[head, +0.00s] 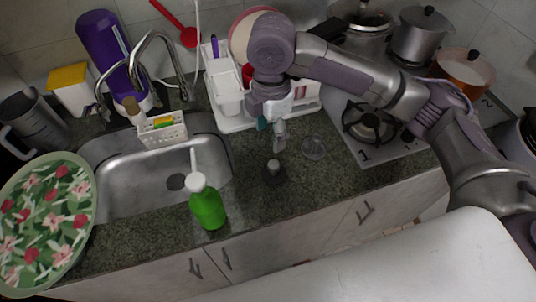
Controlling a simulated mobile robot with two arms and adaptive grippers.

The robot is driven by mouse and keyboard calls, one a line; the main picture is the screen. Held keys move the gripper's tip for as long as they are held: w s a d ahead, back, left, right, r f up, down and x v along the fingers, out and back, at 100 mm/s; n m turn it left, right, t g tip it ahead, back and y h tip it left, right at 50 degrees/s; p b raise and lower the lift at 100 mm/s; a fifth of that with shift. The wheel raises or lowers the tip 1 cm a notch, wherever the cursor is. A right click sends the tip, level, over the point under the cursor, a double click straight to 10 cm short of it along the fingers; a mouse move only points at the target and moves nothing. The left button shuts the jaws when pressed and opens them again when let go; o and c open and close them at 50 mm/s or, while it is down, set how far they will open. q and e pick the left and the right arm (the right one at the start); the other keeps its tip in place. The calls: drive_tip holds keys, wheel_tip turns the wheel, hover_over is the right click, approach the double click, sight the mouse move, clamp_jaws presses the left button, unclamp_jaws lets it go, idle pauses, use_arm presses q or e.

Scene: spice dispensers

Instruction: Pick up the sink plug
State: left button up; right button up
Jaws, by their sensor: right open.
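The sink plug (273,173) is a dark round disc with a pale knob on top. It stands on the dark stone counter, right of the green soap bottle. My right gripper (273,134) points down above and slightly behind the plug in the head view, open, with nothing seen between its fingers. The plug appears apart from the fingers. My left gripper is not in view.
A steel sink (130,180) lies left, with a green soap bottle (207,206) at its front right. A white dish rack (226,92) is behind the gripper, a stove burner (369,122) further right.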

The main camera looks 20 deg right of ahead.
hover_over(274, 163)
drive_tip(key=s, duration=0.1)
drive_tip(key=f, duration=0.5)
drive_tip(key=shift+a+p, duration=0.25)
drive_tip(key=shift+p, duration=0.15)
drive_tip(key=shift+w+f, duration=0.2)
drive_tip(key=shift+f, duration=0.4)
drive_tip(key=shift+w+f, duration=0.15)
drive_tip(key=shift+f, duration=0.45)
drive_tip(key=shift+w+f, duration=0.1)
drive_tip(key=shift+f, duration=0.15)
drive_tip(key=shift+d+f+p, duration=0.15)
drive_tip(key=shift+f+p, duration=0.45)
drive_tip(key=shift+f, duration=0.1)
drive_tip(key=f, duration=0.3)
drive_tip(key=shift+d+f+p, duration=0.2)
drive_tip(key=shift+p, duration=0.2)
drive_tip(key=shift+f, duration=0.2)
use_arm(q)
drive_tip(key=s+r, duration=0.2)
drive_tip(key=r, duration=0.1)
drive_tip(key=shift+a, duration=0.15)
use_arm(e)
clamp_jaws()
